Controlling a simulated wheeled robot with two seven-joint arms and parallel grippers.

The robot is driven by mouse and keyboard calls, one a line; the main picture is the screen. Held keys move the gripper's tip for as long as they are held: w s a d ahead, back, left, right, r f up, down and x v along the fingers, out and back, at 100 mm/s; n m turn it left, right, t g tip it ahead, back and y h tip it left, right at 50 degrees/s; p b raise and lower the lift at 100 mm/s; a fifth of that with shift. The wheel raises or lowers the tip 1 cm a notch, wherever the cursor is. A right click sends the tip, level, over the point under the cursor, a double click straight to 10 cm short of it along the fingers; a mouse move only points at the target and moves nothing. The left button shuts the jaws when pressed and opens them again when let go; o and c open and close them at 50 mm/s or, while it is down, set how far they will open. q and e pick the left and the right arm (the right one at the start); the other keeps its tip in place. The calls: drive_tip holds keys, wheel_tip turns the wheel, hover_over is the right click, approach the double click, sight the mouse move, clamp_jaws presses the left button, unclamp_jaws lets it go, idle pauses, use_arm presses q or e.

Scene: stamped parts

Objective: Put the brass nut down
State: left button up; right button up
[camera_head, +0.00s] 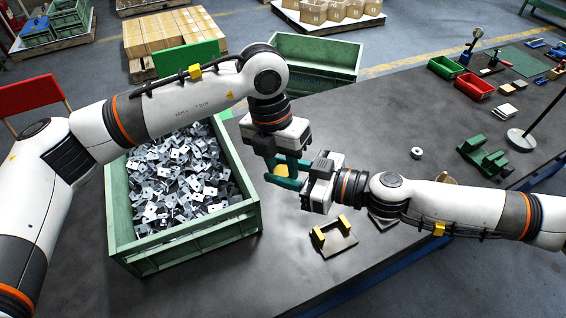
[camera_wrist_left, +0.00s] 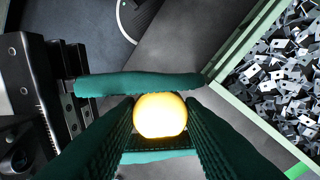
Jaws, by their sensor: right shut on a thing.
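The brass nut (camera_head: 281,170) is a small yellow piece between my two grippers, above the dark table in the head view. In the left wrist view the brass nut (camera_wrist_left: 160,115) looks round and bright. My right gripper (camera_head: 290,174) is shut on it, its green fingers crossing above and below the nut in the left wrist view. My left gripper (camera_wrist_left: 160,108) comes down from above in the head view. Its dark green fingers stand either side of the nut, close to it and seemingly open. The fingers partly hide the nut in the head view.
A green crate (camera_head: 190,240) full of stamped metal parts stands left of the grippers. A plate with yellow blocks (camera_head: 335,238) lies in front of them. A metal ring (camera_head: 416,153) and a green fixture (camera_head: 484,157) are further right. Table between them is clear.

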use_arm(q)
drive_tip(key=shift+s+d+r, duration=0.1)
drive_tip(key=shift+d, duration=0.05)
drive_tip(key=shift+c, duration=1)
use_arm(e)
drive_tip(key=o, duration=1.1)
drive_tip(key=shift+c, duration=0.2)
